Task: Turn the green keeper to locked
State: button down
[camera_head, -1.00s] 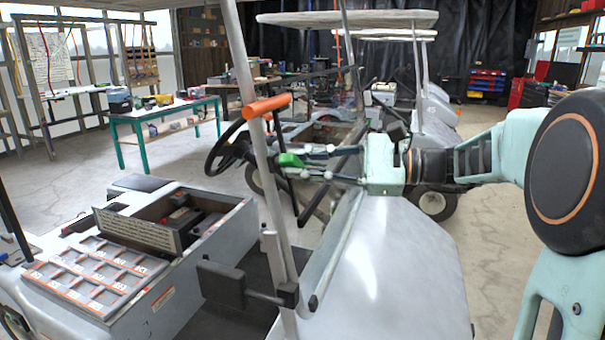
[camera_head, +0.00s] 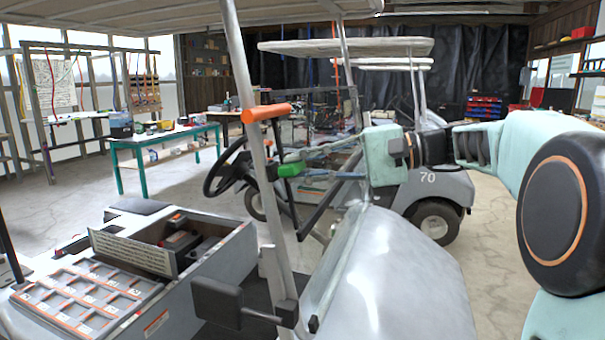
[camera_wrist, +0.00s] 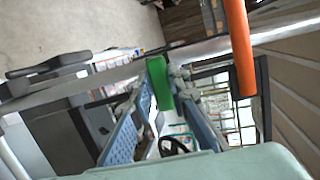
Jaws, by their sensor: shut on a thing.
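The green keeper (camera_head: 291,169) is a small green block beside the cart's slanted grey post, below the orange bar. My gripper (camera_head: 302,164) reaches in from the right, and its fingertips meet at the keeper. In the wrist view the keeper (camera_wrist: 159,84) is upright between the tips of my gripper (camera_wrist: 158,88), which is shut on it. The fingers partly cover the keeper's mount, and I cannot read a locked or unlocked mark.
The orange bar (camera_head: 266,112) lies across the post just above the keeper; it also shows in the wrist view (camera_wrist: 238,45). A black steering wheel (camera_head: 226,168) is close on the left. The cart's roof (camera_head: 180,10) hangs overhead. A mirror (camera_head: 216,302) juts out below.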

jog(key=shift+n, duration=0.3)
jog(key=c, duration=1.8)
grip_release()
jog(key=shift+c, duration=0.2)
jog(key=v, duration=1.2)
jog(key=shift+r, duration=0.1)
